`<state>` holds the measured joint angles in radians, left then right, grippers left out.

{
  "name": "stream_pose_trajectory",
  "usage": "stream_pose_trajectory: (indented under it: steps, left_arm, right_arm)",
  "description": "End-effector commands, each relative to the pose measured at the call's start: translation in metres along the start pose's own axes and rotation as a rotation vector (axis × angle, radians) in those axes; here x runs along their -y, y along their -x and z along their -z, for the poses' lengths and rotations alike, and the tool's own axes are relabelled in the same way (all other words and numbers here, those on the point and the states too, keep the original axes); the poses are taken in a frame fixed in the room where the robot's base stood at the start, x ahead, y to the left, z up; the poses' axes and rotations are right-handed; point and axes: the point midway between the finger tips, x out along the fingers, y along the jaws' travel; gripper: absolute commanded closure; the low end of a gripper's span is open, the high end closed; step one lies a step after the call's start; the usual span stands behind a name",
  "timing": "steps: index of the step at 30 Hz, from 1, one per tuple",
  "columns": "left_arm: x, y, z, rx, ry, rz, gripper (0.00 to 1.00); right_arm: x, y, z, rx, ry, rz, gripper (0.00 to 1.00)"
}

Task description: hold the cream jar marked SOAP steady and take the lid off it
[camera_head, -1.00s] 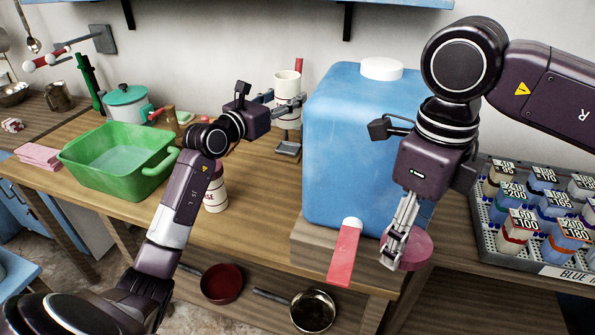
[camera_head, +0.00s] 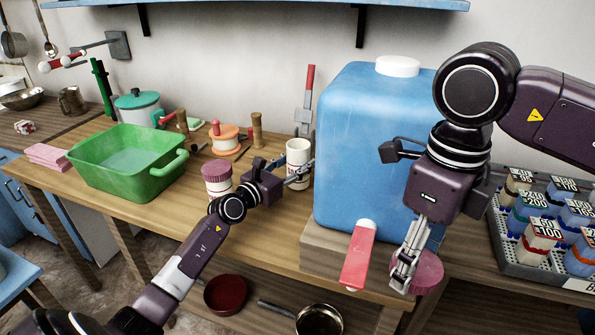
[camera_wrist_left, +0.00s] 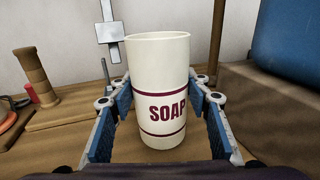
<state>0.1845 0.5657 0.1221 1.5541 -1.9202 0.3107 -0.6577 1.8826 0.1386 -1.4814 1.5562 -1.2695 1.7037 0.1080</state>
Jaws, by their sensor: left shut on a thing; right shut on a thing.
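The cream jar marked SOAP (camera_head: 298,152) is upright on or just above the wooden counter; contact underneath is unclear. In the left wrist view the jar (camera_wrist_left: 160,90) shows maroon bands and an uncovered rim. My left gripper (camera_head: 291,177) is shut on it, with a blue-padded finger on each side. My right gripper (camera_head: 405,280) is shut on a round maroon-pink lid (camera_head: 430,272), low in front of the blue tank, well away from the jar.
A second cream jar with a maroon lid (camera_head: 217,178) stands left of my left gripper. A blue tank (camera_head: 365,150) stands right of the SOAP jar. A green basin (camera_head: 125,165), several small tools and a bottle rack (camera_head: 550,240) are around. A red-handled tool (camera_head: 305,110) is behind the jar.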

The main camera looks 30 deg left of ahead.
Motion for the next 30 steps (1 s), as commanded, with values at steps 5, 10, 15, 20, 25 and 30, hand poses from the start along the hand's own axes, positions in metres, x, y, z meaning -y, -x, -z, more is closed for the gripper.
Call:
stream_pose_trajectory:
  steps: [5, 10, 15, 20, 25, 30]
  left_arm:
    - [-0.0005, -0.0002, 0.0108, 0.002, -0.001, -0.001, 1.00]
    - [-0.0003, -0.0002, 0.0099, 0.002, -0.001, -0.001, 1.00]
    - [-0.0001, -0.0002, 0.0150, 0.000, -0.002, 0.000, 0.55]
    - [0.0000, -0.0002, 0.0140, 0.000, -0.001, 0.000, 0.38]
    - [0.0000, -0.0002, 0.0138, 0.000, -0.001, 0.000, 0.38]
    - [0.0000, -0.0002, 0.0094, 0.001, -0.001, 0.000, 0.38]
  right_arm:
    - [0.0000, -0.0072, 0.0000, 0.000, 0.000, 0.000, 0.76]
    - [0.0000, -0.0063, 0.0000, 0.000, 0.000, 0.000, 0.76]
    - [0.0000, -0.0095, 0.0000, 0.000, 0.000, 0.000, 0.76]
    - [0.0000, -0.0086, 0.0000, 0.000, 0.000, 0.000, 0.76]
    - [0.0000, -0.0086, 0.0000, 0.000, 0.000, 0.000, 0.76]
    - [0.0000, -0.0052, 0.0000, 0.000, 0.000, 0.000, 0.76]
